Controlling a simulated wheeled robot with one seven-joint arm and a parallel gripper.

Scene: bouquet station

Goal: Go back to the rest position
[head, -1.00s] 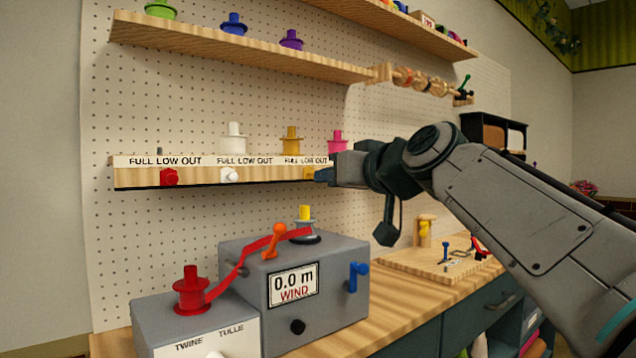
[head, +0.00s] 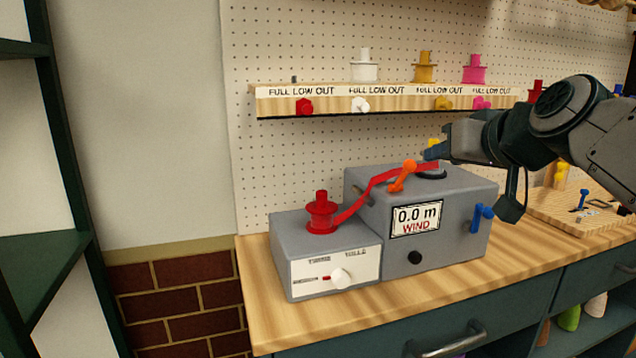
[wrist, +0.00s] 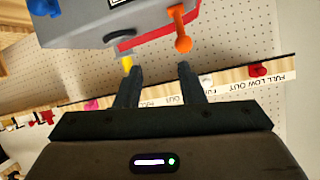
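My gripper (head: 437,148) is at the right in the head view, in front of the pegboard and just below the spool shelf. It overlaps the top of the grey winding machine (head: 450,235); I cannot tell the exact gap. In the wrist view my gripper (wrist: 160,70) has its two fingers apart, with nothing between them. The arm reaches in from the right edge. The machine's display reads 0.0 m, WIND. A red ribbon (head: 376,184) runs from a red spool (head: 321,213) to the machine's top, past an orange lever (head: 402,176).
The spool shelf (head: 330,104) holds white, yellow and pink spools above colored knobs. A wooden board (head: 560,208) with small tools lies at the right. A dark green rack (head: 62,150) stands at the left.

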